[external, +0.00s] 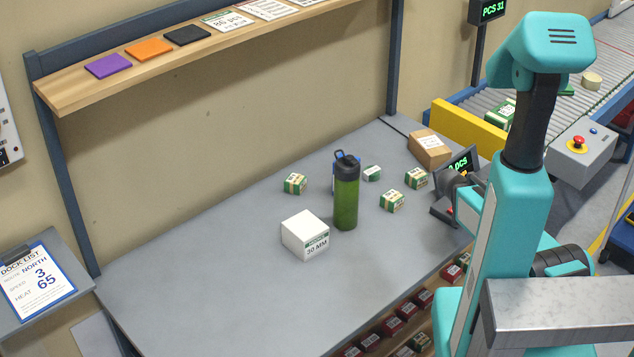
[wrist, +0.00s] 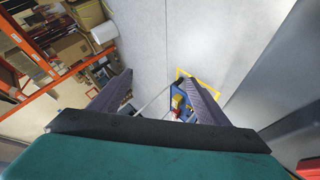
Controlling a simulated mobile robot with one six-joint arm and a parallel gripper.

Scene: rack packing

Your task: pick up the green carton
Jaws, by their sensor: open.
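Several small green-and-white cartons sit on the grey table in the external view: one at the left (external: 295,184), one behind the green bottle (external: 372,173), one to its right (external: 391,201) and one further right (external: 416,178). I cannot tell which one is the green carton of the task. My gripper (wrist: 155,98) is open in the wrist view, its two dark fingers wide apart with nothing between them. No carton from the table shows in the wrist view. My arm stands at the right of the external view, to the right of the cartons.
A green bottle (external: 345,195) stands upright among the cartons, with a white box (external: 305,235) to its front left. A brown box (external: 429,149) and a display (external: 460,162) are near the table's right end. The table's left part (external: 190,275) is clear.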

